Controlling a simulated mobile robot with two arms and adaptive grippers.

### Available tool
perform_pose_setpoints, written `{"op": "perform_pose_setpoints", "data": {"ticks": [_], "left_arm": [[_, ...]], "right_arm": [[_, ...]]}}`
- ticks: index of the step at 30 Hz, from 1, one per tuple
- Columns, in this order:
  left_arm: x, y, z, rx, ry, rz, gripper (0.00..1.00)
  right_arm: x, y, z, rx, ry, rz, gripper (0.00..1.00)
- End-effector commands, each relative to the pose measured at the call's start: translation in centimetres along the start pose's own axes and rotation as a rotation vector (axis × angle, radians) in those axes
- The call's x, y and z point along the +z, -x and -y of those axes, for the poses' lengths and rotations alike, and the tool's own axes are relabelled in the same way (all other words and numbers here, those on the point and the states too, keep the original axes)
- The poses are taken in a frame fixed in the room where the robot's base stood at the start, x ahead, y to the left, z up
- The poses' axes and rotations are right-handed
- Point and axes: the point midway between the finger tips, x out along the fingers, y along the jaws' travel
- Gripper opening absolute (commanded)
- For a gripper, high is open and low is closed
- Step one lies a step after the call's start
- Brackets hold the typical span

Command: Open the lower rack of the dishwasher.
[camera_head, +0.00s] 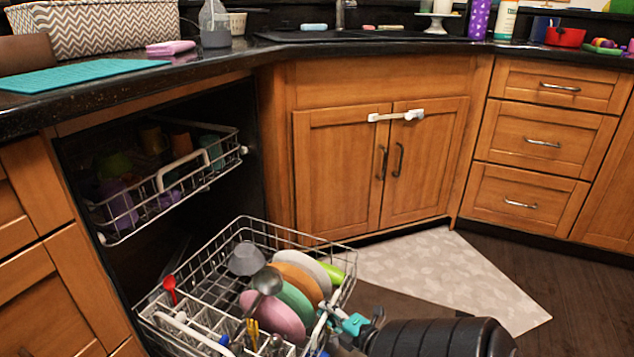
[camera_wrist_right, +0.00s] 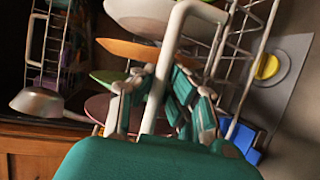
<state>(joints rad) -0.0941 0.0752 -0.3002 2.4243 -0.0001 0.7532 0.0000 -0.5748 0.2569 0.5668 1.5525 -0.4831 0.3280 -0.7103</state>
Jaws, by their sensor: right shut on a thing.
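The lower rack (camera_head: 218,238) is a wire basket that stands well out of the dark dishwasher opening, loaded with plates, a bowl, a ladle and utensils. My right gripper (camera_head: 340,322) is at its front right edge. In the right wrist view, the fingers of the right gripper (camera_wrist_right: 158,100) are closed around the white loop handle (camera_wrist_right: 183,18) of the rack. The plates show just behind the handle. My left gripper is in neither view.
The upper rack (camera_head: 218,178), with cups in it, is partly out above the lower rack. A grey panel with a yellow round cap (camera_wrist_right: 267,66) lies beneath the rack. A pale mat (camera_head: 455,270) covers the floor to the right, before the closed sink cabinet (camera_head: 335,170).

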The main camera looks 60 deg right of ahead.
Motion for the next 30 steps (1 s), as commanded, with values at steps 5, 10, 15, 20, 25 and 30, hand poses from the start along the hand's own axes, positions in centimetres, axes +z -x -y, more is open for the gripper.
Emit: {"op": "perform_pose_setpoints", "data": {"ticks": [5,10,15,20,25,30], "left_arm": [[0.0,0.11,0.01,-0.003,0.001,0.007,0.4],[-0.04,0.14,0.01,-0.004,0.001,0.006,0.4],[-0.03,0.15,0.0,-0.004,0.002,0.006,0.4],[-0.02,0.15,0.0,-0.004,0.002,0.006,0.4],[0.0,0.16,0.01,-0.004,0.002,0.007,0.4],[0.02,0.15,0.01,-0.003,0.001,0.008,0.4]], "right_arm": [[0.14,0.56,0.03,0.002,0.004,-0.003,0.0],[0.17,0.65,0.06,0.003,0.004,-0.004,0.0],[0.17,0.64,0.06,0.003,0.004,-0.004,0.0],[0.18,0.63,0.06,0.002,0.003,-0.003,0.2],[0.23,0.63,0.09,0.001,0.002,-0.002,0.37],[0.25,0.63,0.11,0.001,0.001,-0.001,0.37]]}}
